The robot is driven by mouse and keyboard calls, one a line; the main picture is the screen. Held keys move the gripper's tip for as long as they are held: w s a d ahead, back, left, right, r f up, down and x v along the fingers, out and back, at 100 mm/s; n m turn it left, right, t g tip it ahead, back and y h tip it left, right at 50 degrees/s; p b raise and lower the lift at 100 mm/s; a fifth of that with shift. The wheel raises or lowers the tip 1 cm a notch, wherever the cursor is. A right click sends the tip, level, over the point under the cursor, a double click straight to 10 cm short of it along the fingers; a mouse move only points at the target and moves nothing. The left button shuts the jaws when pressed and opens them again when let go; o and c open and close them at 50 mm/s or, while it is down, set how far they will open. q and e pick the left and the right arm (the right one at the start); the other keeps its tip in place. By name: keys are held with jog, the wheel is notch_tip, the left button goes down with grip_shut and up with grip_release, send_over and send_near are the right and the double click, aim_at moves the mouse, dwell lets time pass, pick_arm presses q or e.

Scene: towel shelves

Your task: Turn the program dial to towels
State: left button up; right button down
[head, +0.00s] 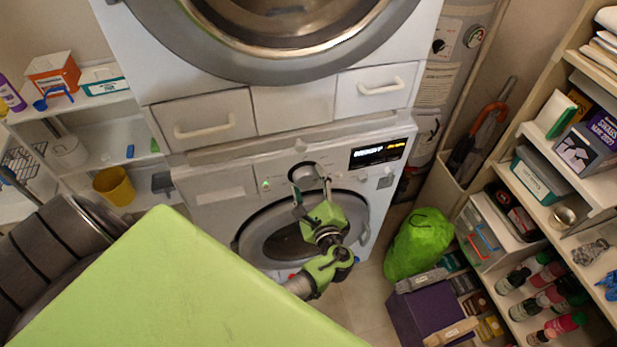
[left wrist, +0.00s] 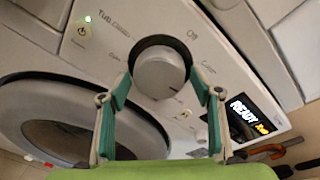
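The program dial (head: 305,173) is a round grey knob on the control panel of the lower white washing machine (head: 215,195). In the left wrist view the dial (left wrist: 160,74) stands in a dark ring, with small printed labels around it. My left gripper (head: 311,190) is open in front of the dial. In the left wrist view its fingers (left wrist: 160,92) stand apart on either side of the knob's lower part, with visible gaps. The panel display (left wrist: 250,117) reads "READY" in white, with yellow text beside it. My right gripper is not in view.
Another front-loading machine (head: 290,85) sits above, with drawers between. A green bag (head: 420,245) and purple box (head: 432,312) stand on the floor at right. A shelf (head: 575,215) with bottles and boxes is at far right. Shelves with a yellow cup (head: 115,186) are at left.

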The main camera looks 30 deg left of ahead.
pick_arm(q)
jog(key=v, duration=1.2)
jog(key=shift+r, duration=0.1)
dwell(0.4)
